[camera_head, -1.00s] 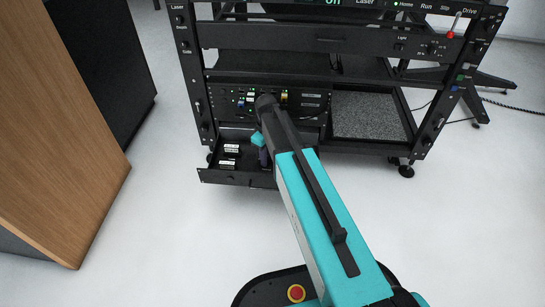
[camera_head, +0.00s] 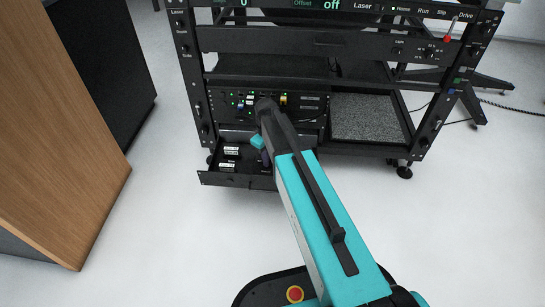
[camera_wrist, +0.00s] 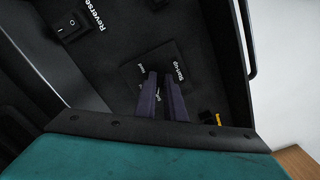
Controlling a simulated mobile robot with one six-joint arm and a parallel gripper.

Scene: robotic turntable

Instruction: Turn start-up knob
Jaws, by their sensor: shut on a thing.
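The start-up knob sits on a dark panel under the white "Start-up" label (camera_wrist: 179,73) in the wrist view. The knob itself is hidden by my fingers, so its angle cannot be read. My gripper (camera_wrist: 162,88) has its two dark purple fingers close together over the labelled plate, shut on the knob. In the head view, my gripper (camera_head: 264,157) is mostly hidden behind my arm, at the pulled-out lower drawer (camera_head: 225,179) of the black rack.
A rocker switch (camera_wrist: 70,28) marked "Reverse" is on the same panel, and a small yellow part (camera_wrist: 209,117) lies to the right. A panel with coloured connectors (camera_head: 283,100) is above the drawer. A wooden cabinet (camera_head: 60,130) stands left; the floor in front is clear.

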